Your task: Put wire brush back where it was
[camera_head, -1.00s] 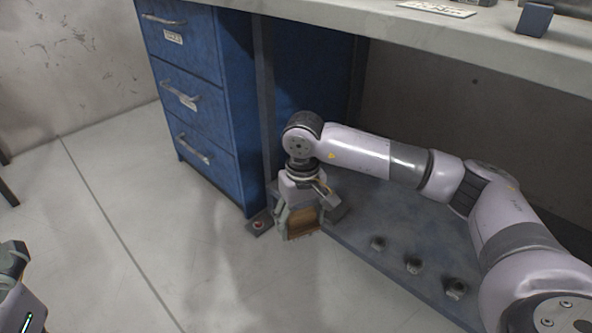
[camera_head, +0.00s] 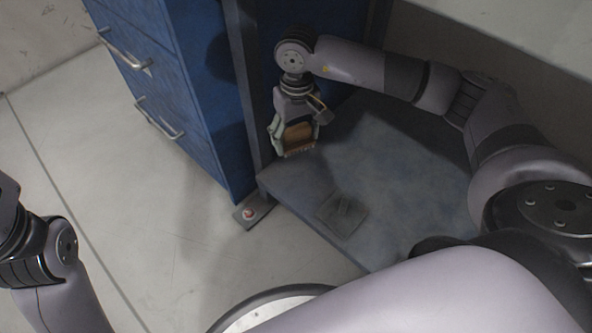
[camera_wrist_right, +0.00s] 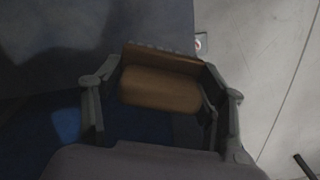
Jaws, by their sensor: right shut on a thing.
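The wire brush (camera_head: 299,137) has a brown wooden body and hangs in my right gripper (camera_head: 294,146), above the back left part of the grey lower shelf (camera_head: 400,150). My right gripper is shut on it and points down. In the right wrist view the brush (camera_wrist_right: 160,88) lies between the two fingers, with a row of bristles along its far edge. A gap between brush and shelf cannot be judged surely. My left arm shows at the left edge, but its gripper is out of view.
A blue drawer cabinet (camera_head: 190,80) with metal handles stands left of the shelf. A grey leg runs down beside it to a foot plate with a red bolt (camera_head: 248,213). A small square plate (camera_head: 343,213) lies at the shelf's front. The floor (camera_head: 90,150) at left is clear.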

